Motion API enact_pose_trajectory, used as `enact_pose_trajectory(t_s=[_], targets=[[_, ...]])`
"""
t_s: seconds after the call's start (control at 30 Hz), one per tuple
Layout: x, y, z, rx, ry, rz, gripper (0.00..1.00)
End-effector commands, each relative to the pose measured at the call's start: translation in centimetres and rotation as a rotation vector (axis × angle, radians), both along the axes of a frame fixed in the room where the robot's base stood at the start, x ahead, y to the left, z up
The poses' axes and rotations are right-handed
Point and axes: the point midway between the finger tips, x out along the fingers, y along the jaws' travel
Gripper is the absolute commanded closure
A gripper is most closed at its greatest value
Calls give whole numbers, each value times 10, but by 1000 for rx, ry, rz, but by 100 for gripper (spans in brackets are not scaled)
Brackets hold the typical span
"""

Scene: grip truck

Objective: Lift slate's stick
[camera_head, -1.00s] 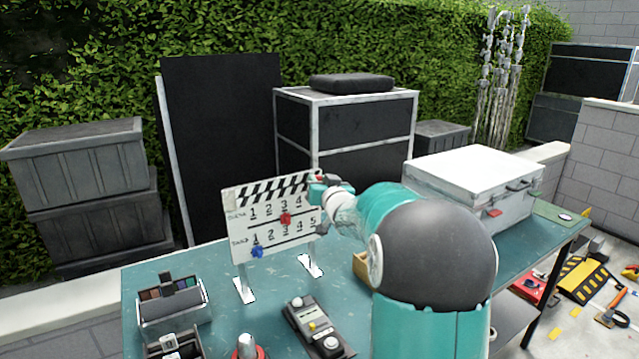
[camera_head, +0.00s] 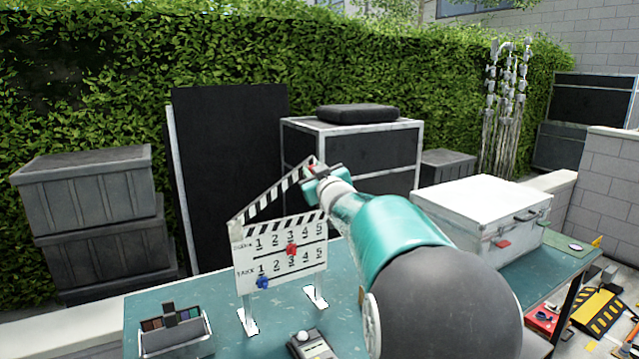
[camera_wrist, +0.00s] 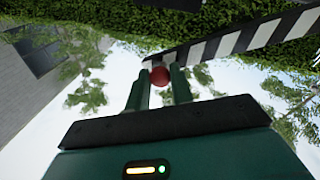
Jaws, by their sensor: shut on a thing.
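The white slate (camera_head: 280,255) stands upright on two feet on the teal table, with number rows and a red and a blue marker on its face. Its black-and-white striped stick (camera_head: 272,198) is raised at an angle, hinged at the left end, with a wedge-shaped gap below it. My gripper (camera_head: 313,172) is at the stick's raised right end. In the wrist view the fingers (camera_wrist: 160,80) are closed around a red knob (camera_wrist: 160,75) at the end of the striped stick (camera_wrist: 240,38). The arm hides part of the table right of the slate.
A palette box (camera_head: 175,335) and a grey device (camera_head: 310,345) sit on the table (camera_head: 210,290) in front of the slate. A white case (camera_head: 480,215) stands at the right. Black panels and crates stand behind, before a hedge.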

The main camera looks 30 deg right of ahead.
Motion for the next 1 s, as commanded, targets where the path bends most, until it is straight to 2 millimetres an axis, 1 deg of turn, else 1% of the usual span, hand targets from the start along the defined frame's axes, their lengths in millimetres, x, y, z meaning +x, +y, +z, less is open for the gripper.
enact_pose_trajectory(t_s=[0.17, 0.5, 0.53, 0.6, 0.63, 0.87, 1.0], targets=[[0, 3, 6, -29, 1, -1, 100], [0, 3, 6, -31, 1, -1, 100], [0, 3, 6, -31, 1, -1, 73], [0, 3, 6, -31, 1, -1, 60], [0, 3, 6, -31, 1, -1, 56], [0, 3, 6, -30, 1, 0, 56], [-5, 5, 6, -31, 2, 0, 56]])
